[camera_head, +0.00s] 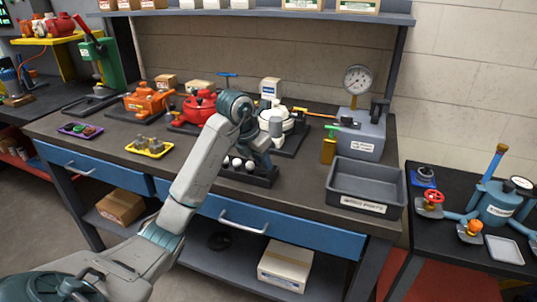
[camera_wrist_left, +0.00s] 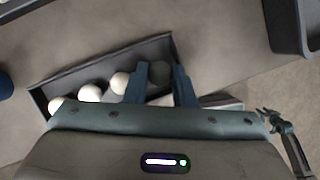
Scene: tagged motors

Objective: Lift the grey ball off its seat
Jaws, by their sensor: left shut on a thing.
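A dark grey ball (camera_wrist_left: 160,74) shows between the two fingers of my left gripper in the left wrist view. My left gripper (camera_wrist_left: 161,84) is shut on it, at one end of a dark rack (camera_wrist_left: 44,99) on the bench. The fingers partly hide the ball and its seat, so I cannot tell whether it still touches the seat. In the head view my left gripper (camera_head: 262,162) is over the right part of the rack (camera_head: 240,176), and my arm hides the grey ball. Something like my right gripper (camera_wrist_left: 270,118) shows small at the right edge of the wrist view.
White balls (camera_wrist_left: 90,93) sit in the rack beside the grey one. A grey bin (camera_head: 345,182) stands to the right on the bench. A yellow tray (camera_head: 132,148) is to the left. Pumps and a gauge stand stand behind. Bare bench lies between rack and bin.

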